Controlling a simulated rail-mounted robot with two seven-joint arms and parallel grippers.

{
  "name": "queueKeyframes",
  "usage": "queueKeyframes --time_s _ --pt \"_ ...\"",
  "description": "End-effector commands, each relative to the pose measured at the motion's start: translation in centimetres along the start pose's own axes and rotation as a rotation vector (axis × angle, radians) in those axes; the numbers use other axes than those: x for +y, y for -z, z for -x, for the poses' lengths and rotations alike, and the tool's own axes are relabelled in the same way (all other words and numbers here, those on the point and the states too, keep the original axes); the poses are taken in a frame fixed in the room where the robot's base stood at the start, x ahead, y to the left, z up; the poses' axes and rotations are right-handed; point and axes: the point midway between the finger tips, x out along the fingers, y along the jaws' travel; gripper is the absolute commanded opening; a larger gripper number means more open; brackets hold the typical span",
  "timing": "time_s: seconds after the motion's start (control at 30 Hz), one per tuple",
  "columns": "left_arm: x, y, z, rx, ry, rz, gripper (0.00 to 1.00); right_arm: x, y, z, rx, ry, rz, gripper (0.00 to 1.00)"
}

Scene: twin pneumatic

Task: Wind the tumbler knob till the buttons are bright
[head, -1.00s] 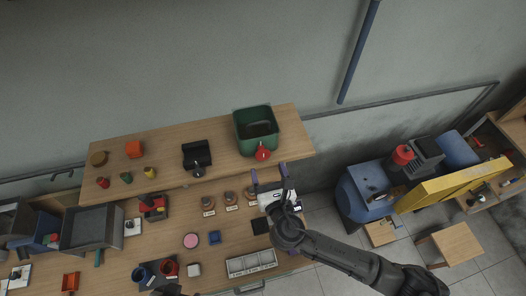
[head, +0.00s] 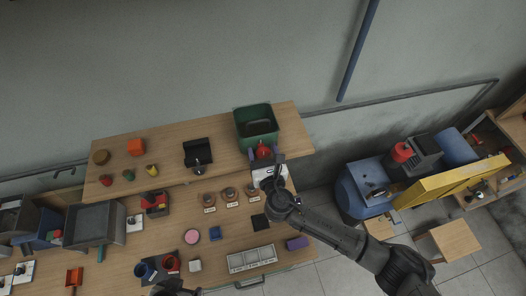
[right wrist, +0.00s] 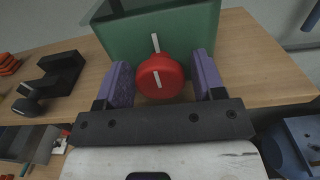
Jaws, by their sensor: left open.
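A red round knob (head: 263,149) sits on the front of a green open-topped box (head: 245,125) on the raised shelf. In the right wrist view the knob (right wrist: 160,77) shows a near-upright white line, and a white mark stands just above it on the green wall. My right gripper (head: 266,156) is open, with its purple fingers (right wrist: 159,80) on either side of the knob, close to it; I cannot tell whether they touch. Three round brown-orange pieces (head: 229,194) with labels, perhaps the buttons, look dull. My left gripper (head: 175,287) is partly visible at the bottom edge.
A black device (head: 198,153) and several small coloured pieces stand on the shelf left of the green box. The lower bench holds a white tray (head: 252,259), a purple block (head: 297,243) and grey bins (head: 93,224). The wall is behind.

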Motion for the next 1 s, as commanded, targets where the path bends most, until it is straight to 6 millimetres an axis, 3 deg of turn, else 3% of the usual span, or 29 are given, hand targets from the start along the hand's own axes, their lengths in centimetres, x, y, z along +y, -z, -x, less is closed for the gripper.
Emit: queueKeyframes --time_s 0.4,0.67,1.0 --pt "-0.4 -0.1 0.0 -0.001 0.010 -0.012 0.84 0.0 0.0 0.0 0.000 0.000 0.000 0.23" --pt "-0.3 -0.1 -0.2 -0.001 0.009 -0.012 0.84 0.0 0.1 0.0 0.000 0.001 -0.037 0.23" --pt "0.0 -0.4 -1.2 0.001 0.001 -0.001 0.84 0.0 0.2 0.1 0.000 0.001 -0.280 0.23"
